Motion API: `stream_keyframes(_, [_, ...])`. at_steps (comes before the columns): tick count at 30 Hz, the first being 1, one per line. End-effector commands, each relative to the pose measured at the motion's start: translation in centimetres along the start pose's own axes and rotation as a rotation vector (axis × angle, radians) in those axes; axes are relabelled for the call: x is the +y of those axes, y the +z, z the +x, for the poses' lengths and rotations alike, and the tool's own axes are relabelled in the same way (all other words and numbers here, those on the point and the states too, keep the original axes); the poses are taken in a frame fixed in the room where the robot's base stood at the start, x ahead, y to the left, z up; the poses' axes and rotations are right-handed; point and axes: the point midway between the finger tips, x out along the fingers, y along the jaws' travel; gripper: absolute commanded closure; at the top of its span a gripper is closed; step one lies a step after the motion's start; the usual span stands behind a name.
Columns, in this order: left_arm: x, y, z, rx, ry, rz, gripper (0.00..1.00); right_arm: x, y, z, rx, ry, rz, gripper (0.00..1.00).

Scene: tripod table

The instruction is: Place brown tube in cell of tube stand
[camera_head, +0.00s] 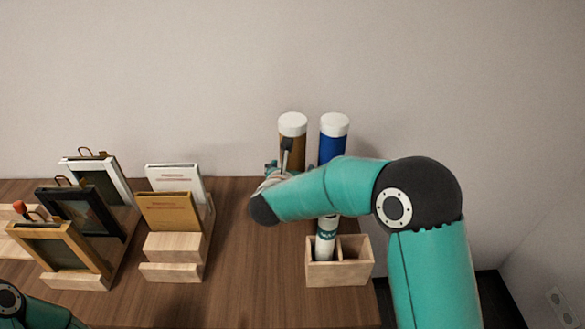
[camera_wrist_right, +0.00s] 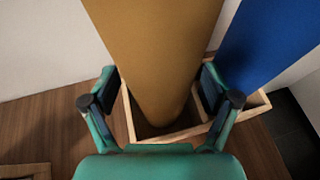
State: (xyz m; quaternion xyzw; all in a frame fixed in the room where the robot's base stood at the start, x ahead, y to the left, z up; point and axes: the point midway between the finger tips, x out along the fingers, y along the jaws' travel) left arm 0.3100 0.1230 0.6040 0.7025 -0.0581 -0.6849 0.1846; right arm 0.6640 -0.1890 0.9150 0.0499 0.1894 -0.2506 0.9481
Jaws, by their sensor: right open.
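The brown tube (camera_head: 293,150) stands upright with a white cap at the back of the table. My right gripper (camera_head: 280,172) is at its side, partly hidden by my arm. In the right wrist view the brown tube (camera_wrist_right: 155,60) passes between the open fingers of my right gripper (camera_wrist_right: 160,90). Its lower end is inside the wooden rim of a cell of the tube stand (camera_wrist_right: 131,120). The blue tube (camera_head: 333,140) stands right beside it, in the neighbouring part of the stand. In the head view my arm hides the stand. My left gripper is out of view.
A small wooden box (camera_head: 340,275) with a white bottle (camera_head: 326,243) stands in front. Wooden holders with books (camera_head: 170,212) and picture frames (camera_head: 75,225) stand at left. The middle table strip (camera_head: 240,260) is clear. A wall is behind.

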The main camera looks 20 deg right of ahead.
Motion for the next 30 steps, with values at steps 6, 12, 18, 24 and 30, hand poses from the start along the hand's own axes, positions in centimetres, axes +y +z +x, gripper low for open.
stream_keyframes(6, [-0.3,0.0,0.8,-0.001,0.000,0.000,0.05,0.2,-0.1,-3.9,-0.002,0.006,-0.001,0.13])
stream_keyframes(12, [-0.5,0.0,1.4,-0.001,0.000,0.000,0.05,0.1,-0.1,-7.9,-0.002,0.005,-0.001,0.13])
stream_keyframes(18, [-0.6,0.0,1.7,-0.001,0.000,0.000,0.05,0.1,-0.1,-10.6,-0.001,0.003,0.000,0.13])
stream_keyframes(24, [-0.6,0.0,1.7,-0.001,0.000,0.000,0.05,0.1,-0.1,-11.3,0.000,0.002,-0.002,0.13])
stream_keyframes(30, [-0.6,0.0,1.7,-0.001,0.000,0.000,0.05,0.1,-0.1,-11.3,0.000,0.002,-0.002,0.13])
